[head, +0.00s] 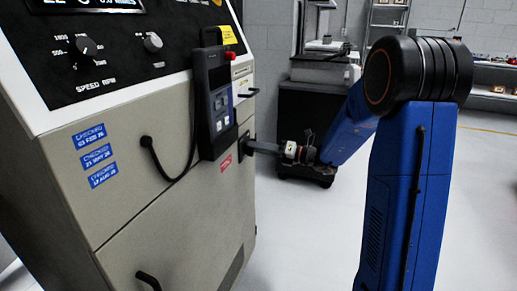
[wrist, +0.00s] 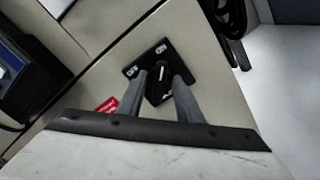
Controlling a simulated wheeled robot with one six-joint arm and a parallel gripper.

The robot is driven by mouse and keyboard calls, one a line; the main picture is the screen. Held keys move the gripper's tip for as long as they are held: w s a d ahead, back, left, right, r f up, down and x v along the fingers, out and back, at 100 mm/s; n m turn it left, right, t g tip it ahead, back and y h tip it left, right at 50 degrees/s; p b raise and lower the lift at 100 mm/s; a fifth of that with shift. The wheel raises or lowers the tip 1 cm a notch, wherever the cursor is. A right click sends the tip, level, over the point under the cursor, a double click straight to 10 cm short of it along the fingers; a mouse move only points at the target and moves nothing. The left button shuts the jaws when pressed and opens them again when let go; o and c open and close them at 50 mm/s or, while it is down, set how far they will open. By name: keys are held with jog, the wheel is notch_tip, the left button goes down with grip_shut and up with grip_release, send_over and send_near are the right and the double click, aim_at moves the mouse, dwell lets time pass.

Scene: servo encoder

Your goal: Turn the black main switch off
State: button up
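The black main switch (wrist: 158,86) sits on a small black plate with white lettering on the machine's beige side, in the wrist view. Its knob carries a white pointer mark that points up and slightly right, towards the upper label, which is hard to read. My gripper (wrist: 160,77) faces the plate with one grey finger on each side of the knob. The fingers are apart, and I cannot tell whether they touch the knob. In the head view my gripper (head: 250,147) reaches the machine's side, and the switch is mostly hidden there.
The beige machine (head: 170,215) fills the left, with a hanging black handset (head: 215,100) and its cable close to my gripper. A red label (wrist: 107,106) is left of the switch plate. A dark cabinet (head: 305,115) stands behind. The floor to the right is clear.

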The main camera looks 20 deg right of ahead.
grip_shut()
jog(key=shift+n, duration=0.4)
jog(key=n, duration=1.6)
jog(key=shift+s+a+n, duration=0.25)
jog(key=shift+s+n, duration=0.1)
jog(key=shift+n, duration=0.35)
jog(key=shift+o, duration=0.6)
grip_release()
